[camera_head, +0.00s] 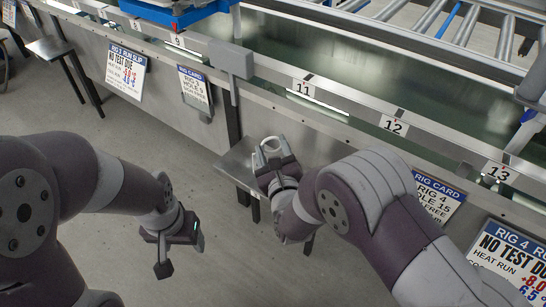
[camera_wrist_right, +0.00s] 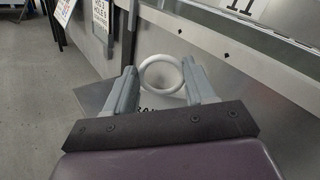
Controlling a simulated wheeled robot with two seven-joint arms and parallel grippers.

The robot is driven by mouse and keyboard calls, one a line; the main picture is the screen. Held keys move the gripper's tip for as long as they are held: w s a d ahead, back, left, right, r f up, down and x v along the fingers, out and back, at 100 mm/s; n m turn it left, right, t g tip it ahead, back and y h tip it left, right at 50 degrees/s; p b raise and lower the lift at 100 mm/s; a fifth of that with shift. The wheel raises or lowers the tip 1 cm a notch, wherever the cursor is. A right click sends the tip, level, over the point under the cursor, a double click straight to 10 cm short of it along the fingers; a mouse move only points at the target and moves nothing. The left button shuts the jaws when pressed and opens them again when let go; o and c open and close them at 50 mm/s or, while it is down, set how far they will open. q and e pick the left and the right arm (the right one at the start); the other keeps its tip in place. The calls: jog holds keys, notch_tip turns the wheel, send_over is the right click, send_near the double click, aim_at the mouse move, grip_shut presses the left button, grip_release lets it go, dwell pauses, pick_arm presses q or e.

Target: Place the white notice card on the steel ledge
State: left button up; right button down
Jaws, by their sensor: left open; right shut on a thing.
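My right gripper (camera_head: 272,160) is shut on the white notice card at its white ring, which stands up between the fingers. In the right wrist view, the ring of the white notice card (camera_wrist_right: 160,73) shows between the fingertips (camera_wrist_right: 160,85), and a few black letters show below it; the rest is hidden by the gripper. The steel ledge (camera_head: 235,166) is a small grey plate by the bench front, just left of and partly behind my right gripper. I cannot tell whether the card touches it. My left gripper (camera_head: 182,256) is open and empty over the floor.
Rig cards (camera_head: 195,90) and a run slip (camera_head: 126,72) hang on the bench front. A grey box (camera_head: 231,60) on a post stands at the bench edge, behind the ledge. Another small ledge (camera_head: 50,47) is at far left. The floor (camera_head: 110,115) between is clear.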

jog(key=shift+f, duration=0.35)
jog(key=shift+c, duration=1.9)
grip_release()
jog(key=shift+r, duration=0.1)
